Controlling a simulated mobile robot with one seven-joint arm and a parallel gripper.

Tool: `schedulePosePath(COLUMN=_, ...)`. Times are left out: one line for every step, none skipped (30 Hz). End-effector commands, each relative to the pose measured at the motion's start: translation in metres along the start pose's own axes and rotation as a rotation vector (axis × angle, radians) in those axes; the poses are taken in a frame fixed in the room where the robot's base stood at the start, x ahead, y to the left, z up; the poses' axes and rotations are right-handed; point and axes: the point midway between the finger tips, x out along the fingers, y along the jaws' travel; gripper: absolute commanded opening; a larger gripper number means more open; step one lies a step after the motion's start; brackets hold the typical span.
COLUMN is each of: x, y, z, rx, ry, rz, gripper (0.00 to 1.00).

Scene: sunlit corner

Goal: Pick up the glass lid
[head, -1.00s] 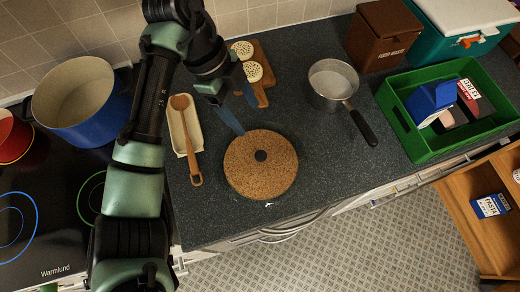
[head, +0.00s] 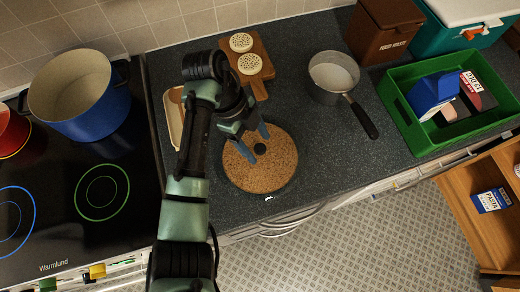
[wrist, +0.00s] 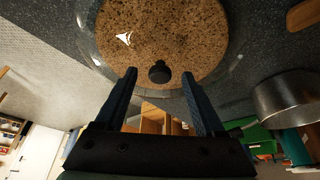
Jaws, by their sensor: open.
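The glass lid (wrist: 88,22) is clear and round, with a small black knob (wrist: 159,72) in the middle. Brown speckled cork shows through it, and in the head view the lid (head: 283,168) looks like a cork disc near the counter's front edge. My gripper (head: 258,145) is open and empty over the lid's middle. In the wrist view the knob appears between the tips of my gripper (wrist: 159,74). I cannot tell whether the fingers reach down to the knob's height. My fingers partly cover the lid in the head view.
A saucepan (head: 328,90) stands right of the lid, its handle pointing toward the front. A wooden board (head: 262,68) with two round pale crackers lies behind. A green crate (head: 412,135) is farther right. A blue pot (head: 95,125) stands on the hob at left.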

Motion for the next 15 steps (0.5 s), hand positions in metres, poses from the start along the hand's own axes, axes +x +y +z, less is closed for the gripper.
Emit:
schedulePosePath(x=0.0043, y=0.0005, z=-0.0005, rx=-0.001, ry=0.001, rz=0.001, gripper=0.71)
schedulePosePath(x=0.0065, y=0.0006, z=-0.0004, rx=-0.001, ry=0.001, rz=0.001, gripper=0.71)
schedulePosePath(x=0.0084, y=0.0006, z=-0.0002, rx=0.000, ry=0.000, rz=0.002, gripper=0.71)
schedulePosePath(x=0.0091, y=0.0005, z=0.0000, rx=0.000, ry=0.000, rz=0.001, gripper=0.71)
schedulePosePath(x=0.0095, y=0.0004, z=0.0001, rx=0.000, ry=-0.001, rz=0.001, gripper=0.71)
schedulePosePath(x=0.0097, y=0.0004, z=0.0002, rx=0.000, ry=-0.001, rz=0.001, gripper=0.71)
schedulePosePath(x=0.0097, y=0.0003, z=0.0002, rx=0.000, ry=-0.001, rz=0.001, gripper=0.71)
schedulePosePath(x=0.0096, y=0.0003, z=0.0002, rx=0.000, ry=-0.001, rz=0.001, gripper=0.71)
schedulePosePath(x=0.0095, y=0.0003, z=0.0002, rx=0.000, ry=-0.001, rz=0.001, gripper=0.71)
schedulePosePath(x=0.0095, y=0.0002, z=0.0002, rx=0.000, ry=-0.001, rz=0.001, gripper=0.69)
schedulePosePath(x=0.0094, y=0.0002, z=0.0002, rx=0.000, ry=-0.001, rz=0.001, gripper=0.64)
schedulePosePath(x=0.0094, y=0.0002, z=0.0002, rx=0.000, ry=-0.001, rz=0.000, gripper=0.57)
schedulePosePath(x=0.0093, y=0.0002, z=0.0002, rx=0.000, ry=-0.001, rz=0.000, gripper=0.51)
schedulePosePath(x=0.0093, y=0.0002, z=0.0001, rx=0.000, ry=-0.001, rz=0.000, gripper=0.46)
schedulePosePath(x=0.0092, y=0.0001, z=0.0001, rx=0.000, ry=-0.001, rz=0.000, gripper=0.39)
